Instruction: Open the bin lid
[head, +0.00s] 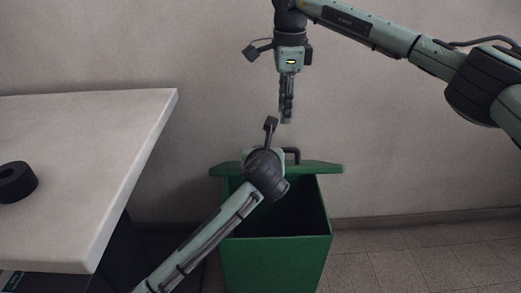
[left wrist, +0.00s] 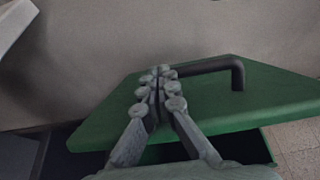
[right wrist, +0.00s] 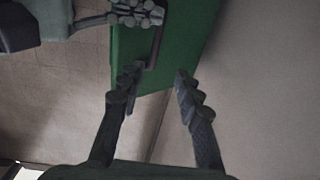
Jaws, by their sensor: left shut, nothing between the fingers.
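The green bin (head: 277,262) stands on the floor with its dark inside showing at the front. Its green lid (head: 322,168) sits at the back of the opening, raised clear of the front rim; it also shows in the left wrist view (left wrist: 265,95). A black bar handle (left wrist: 238,75) stands on the lid. My left gripper (left wrist: 160,82) is shut and empty, its fingertips at the left end of the handle; whether they touch it I cannot tell. In the head view its wrist hides its fingers. My right gripper (head: 286,118) hangs above the lid, open and empty in the right wrist view (right wrist: 153,78).
A white-topped table (head: 100,140) stands to the left, with a black roll (head: 16,182) on it. A plain wall (head: 420,150) rises close behind the bin. The tiled floor (head: 420,265) to the right is clear.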

